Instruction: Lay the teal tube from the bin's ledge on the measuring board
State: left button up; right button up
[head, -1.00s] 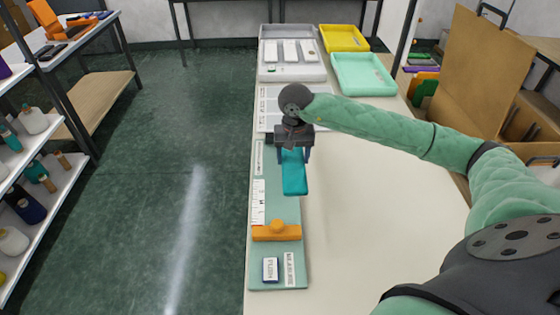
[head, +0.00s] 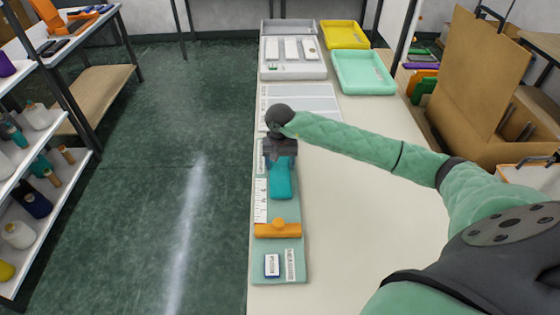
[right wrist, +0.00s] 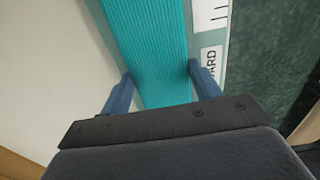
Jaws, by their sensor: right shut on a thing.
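The teal tube (head: 281,181) is a flat ribbed knitted piece over the upper part of the measuring board. My right gripper (head: 279,160) is shut on its far end. In the right wrist view the teal tube (right wrist: 147,50) runs away between the two blue fingers (right wrist: 163,92). The measuring board (head: 292,212) is a long pale green strip along the table's left edge, with a white ruler and an orange crossbar (head: 278,230). I cannot tell whether the tube touches the board. My left gripper is not in view.
A grey bin (head: 292,73) with pale compartments, a yellow tray (head: 344,35) and a mint tray (head: 363,73) stand at the table's far end. A printed sheet (head: 318,108) lies before them. The table (head: 350,200) right of the board is clear.

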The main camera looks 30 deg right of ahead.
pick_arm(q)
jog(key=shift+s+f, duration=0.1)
pick_arm(e)
jog(key=shift+f, duration=0.15)
jog(key=shift+f, duration=0.1)
jog(key=o, duration=0.9)
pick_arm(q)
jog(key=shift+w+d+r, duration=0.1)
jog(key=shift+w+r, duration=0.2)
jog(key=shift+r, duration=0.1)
pick_arm(e)
jog(key=shift+o, duration=0.2)
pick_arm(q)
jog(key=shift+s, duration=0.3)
